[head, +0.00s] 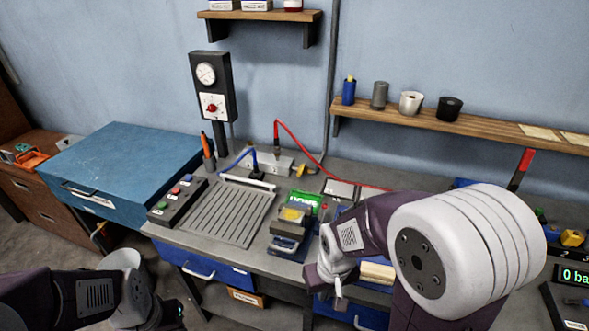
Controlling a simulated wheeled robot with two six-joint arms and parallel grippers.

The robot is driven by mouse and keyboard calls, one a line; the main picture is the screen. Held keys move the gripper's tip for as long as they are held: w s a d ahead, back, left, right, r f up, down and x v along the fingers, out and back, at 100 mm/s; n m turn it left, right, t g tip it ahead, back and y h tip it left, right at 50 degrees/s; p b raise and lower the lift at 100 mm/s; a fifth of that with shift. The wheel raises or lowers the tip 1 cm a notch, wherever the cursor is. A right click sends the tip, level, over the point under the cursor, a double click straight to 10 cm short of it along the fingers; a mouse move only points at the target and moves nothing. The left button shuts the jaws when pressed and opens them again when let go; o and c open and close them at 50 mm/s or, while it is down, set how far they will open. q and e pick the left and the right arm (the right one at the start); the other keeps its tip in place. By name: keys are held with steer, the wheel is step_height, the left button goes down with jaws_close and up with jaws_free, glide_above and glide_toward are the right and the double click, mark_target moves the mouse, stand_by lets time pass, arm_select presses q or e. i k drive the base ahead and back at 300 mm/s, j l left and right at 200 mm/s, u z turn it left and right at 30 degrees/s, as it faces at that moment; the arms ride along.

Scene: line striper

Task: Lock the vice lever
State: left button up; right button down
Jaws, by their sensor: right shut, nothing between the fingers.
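A small blue-grey vice (287,241) stands near the front edge of the workbench, with a yellow block and a green part at its top. A pale bar crosses its front, but I cannot tell whether this is its lever. My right gripper (340,301) is shut and empty, pointing down just right of the vice and in front of the bench edge, apart from the vice. My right arm hides the bench to the right of the vice. My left gripper (178,314) is low at the lower left, mostly cut off, well away from the vice.
A ribbed grey tray (228,212) and a button box (177,200) lie left of the vice. A blue chest (122,165) stands further left. A gauge post (211,88) and red and blue cables are behind. A red-tipped bar (526,160) rises at right.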

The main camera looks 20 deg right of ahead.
mark_target(324, 206)
steer(key=l+z, duration=0.1)
steer(key=z, duration=0.3)
steer(key=i+z, duration=0.15)
steer(key=z, duration=0.3)
steer(key=i+l+z, duration=0.1)
steer(key=z, duration=0.3)
steer(key=i+z, duration=0.1)
steer(key=z, duration=0.35)
steer(key=i+z, duration=0.1)
steer(key=z, duration=0.3)
